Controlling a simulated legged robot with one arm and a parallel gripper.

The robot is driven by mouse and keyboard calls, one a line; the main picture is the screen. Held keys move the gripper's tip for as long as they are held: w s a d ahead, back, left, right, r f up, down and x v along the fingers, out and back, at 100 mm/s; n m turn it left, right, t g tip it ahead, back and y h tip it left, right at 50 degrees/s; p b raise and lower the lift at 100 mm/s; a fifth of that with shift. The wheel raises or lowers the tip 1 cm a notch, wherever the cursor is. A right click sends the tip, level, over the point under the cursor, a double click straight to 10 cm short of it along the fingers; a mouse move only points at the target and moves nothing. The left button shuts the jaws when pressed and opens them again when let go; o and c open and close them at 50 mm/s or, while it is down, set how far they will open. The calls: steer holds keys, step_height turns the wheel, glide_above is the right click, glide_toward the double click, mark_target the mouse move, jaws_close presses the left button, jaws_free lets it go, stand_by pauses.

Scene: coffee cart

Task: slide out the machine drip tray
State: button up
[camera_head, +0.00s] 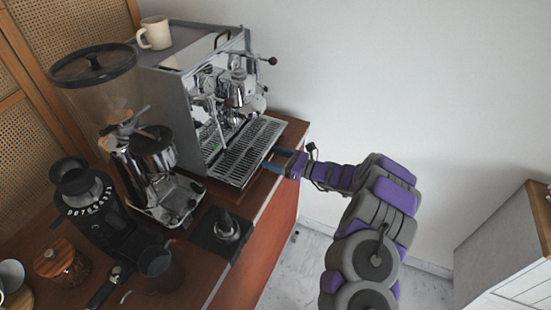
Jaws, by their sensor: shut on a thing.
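The espresso machine (180,100) stands at the back of the wooden cart, a chrome and grey box. Its drip tray (245,152), a dark slotted grate in a metal frame, juts from the machine's front at the base. My gripper (274,163) is at the tray's front edge, on the right side of the cart. Its jaws are shut on the tray's front edge. The exact contact is small and partly hidden by the fingers.
A grinder (150,170) stands left of the tray, and a tamper (226,228) sits on a dark mat in front. A cream mug (155,33) is on top of the machine. The floor right of the cart is open up to a cabinet (515,245).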

steer(key=p+v, duration=0.2)
steer(key=v, duration=0.5)
steer(key=shift+d, duration=0.3)
steer(key=o, duration=1.3)
steer(key=shift+w+a, duration=0.1)
steer(key=shift+w, duration=0.05)
steer(key=p+v, duration=0.3)
steer(key=v, duration=1.4)
steer(key=shift+d, duration=0.3)
